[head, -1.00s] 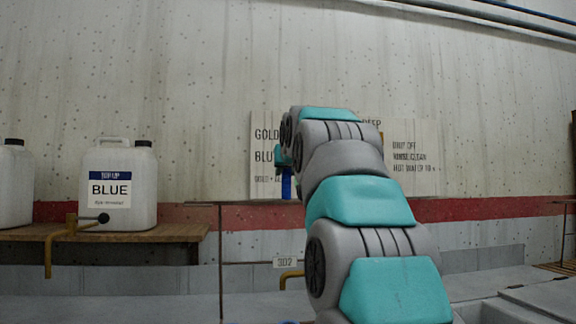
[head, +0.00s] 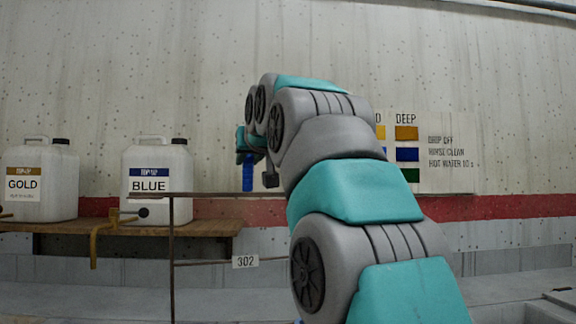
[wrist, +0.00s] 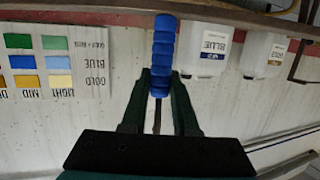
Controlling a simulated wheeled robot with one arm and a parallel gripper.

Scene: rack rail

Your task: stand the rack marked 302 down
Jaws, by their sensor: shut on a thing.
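The rack marked 302 is a thin brown wire frame (head: 172,230) with a white 302 tag (head: 245,261) on its lower bar. A blue ribbed handle (wrist: 163,45) stands between the green fingers of my gripper (wrist: 161,78), which is shut on it. In the head view the handle (head: 248,172) points down from my gripper (head: 248,156) to the rack's top bar. A brown bar (wrist: 90,10), seemingly the rack's, crosses the top of the wrist view. The rack's right side is hidden behind my arm, and its lower end is out of frame.
A wooden shelf (head: 215,228) at the left holds a GOLD jug (head: 40,190) and a BLUE jug (head: 157,185). A brass tap (head: 97,242) shows before it. A colour chart (head: 445,150) is on the wall. Grey basin edges (head: 510,300) lie at lower right.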

